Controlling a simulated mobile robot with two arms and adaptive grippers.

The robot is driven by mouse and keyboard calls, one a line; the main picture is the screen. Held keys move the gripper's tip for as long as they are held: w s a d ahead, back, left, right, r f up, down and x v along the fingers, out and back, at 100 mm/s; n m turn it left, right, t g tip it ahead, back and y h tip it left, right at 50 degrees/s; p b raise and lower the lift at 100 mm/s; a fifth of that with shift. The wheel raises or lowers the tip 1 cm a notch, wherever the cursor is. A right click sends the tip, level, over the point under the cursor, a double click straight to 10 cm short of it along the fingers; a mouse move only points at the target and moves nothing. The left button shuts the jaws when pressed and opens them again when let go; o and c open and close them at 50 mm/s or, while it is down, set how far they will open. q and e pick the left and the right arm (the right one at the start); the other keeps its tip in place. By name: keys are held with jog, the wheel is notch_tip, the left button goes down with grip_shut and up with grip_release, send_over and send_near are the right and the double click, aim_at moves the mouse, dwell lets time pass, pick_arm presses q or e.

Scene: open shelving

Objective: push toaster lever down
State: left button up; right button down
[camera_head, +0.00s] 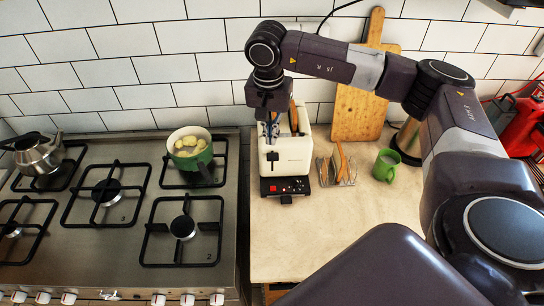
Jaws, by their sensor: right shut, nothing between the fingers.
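The cream toaster (296,161) stands on the counter just right of the stove, with a dark control panel and a small red light at its front base. A dark lever (272,157) shows on its front face, left of the middle. My right gripper (271,133) points down at the top left of the toaster, above the lever in the picture. It is shut with nothing in it. I cannot tell whether its fingertips touch the toaster. A brown slice (293,116) shows at the toaster's top. My left gripper is out of view.
A rack with toast (340,166) and a green mug (386,165) stand right of the toaster. A wooden board (358,112) leans on the tiled wall. The stove at left holds a green pot (190,158) and a kettle (39,153). The front counter (300,235) is clear.

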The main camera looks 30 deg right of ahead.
aim_at(273, 157)
notch_tip(273, 157, down, 2)
jog(key=shift+d+f+b, duration=0.15)
jog(key=shift+f+b, duration=0.1)
jog(key=shift+b, duration=0.3)
notch_tip(273, 157, down, 2)
jog(key=shift+f+b, duration=0.1)
jog(key=shift+b, duration=0.5)
jog(key=shift+w+d+f, duration=0.1)
jog(key=shift+f, duration=0.4)
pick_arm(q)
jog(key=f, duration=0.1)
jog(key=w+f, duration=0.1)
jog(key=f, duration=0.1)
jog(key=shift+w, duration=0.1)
pick_arm(e)
notch_tip(273, 157, down, 8)
jog(key=b, duration=0.7)
jog(key=shift+r+p, duration=0.4)
jog(key=shift+r, duration=0.05)
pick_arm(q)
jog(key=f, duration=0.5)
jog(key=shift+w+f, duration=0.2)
pick_arm(e)
jog(key=s+a+r, duration=0.1)
jog(key=r, duration=0.5)
jog(key=s+a+r, duration=0.2)
jog(key=r, duration=0.5)
